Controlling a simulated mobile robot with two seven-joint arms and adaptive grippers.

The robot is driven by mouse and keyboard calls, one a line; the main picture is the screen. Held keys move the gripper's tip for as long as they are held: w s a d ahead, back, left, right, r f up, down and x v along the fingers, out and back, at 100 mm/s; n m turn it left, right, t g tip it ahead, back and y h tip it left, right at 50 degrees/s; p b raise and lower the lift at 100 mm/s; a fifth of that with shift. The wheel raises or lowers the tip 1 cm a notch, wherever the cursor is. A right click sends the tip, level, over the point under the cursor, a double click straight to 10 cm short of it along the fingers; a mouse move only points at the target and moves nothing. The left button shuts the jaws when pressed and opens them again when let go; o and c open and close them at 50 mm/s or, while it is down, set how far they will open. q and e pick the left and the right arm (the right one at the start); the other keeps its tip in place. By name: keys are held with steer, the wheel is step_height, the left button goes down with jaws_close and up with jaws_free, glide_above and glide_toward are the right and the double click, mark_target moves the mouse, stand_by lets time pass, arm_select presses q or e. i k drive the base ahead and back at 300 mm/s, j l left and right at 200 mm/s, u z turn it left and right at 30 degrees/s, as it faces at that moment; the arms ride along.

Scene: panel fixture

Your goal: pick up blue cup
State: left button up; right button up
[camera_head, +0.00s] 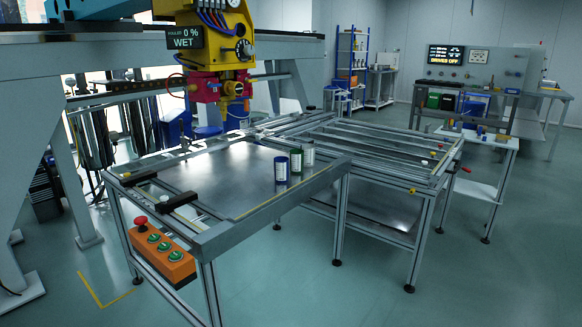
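A blue cup (281,169) with a pale label stands upright on the metal panel table (215,180), nearest to me in a short row. A green cup (296,161) stands just behind it to the right. Another cup (308,153), pale with a dark green rim, stands behind that one. The cups are very close together, and I cannot tell whether they touch. Neither of my grippers is in view.
An orange button box (161,254) with a red knob hangs at the table's front left corner. Black clamps (178,201) sit along the left edge. A yellow gantry head (216,40) hangs above the table's back. Around the cups the panel is mostly clear.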

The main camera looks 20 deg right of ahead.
mark_target(281, 164)
steer(key=l+u, duration=0.25)
steer(key=l, duration=1.8)
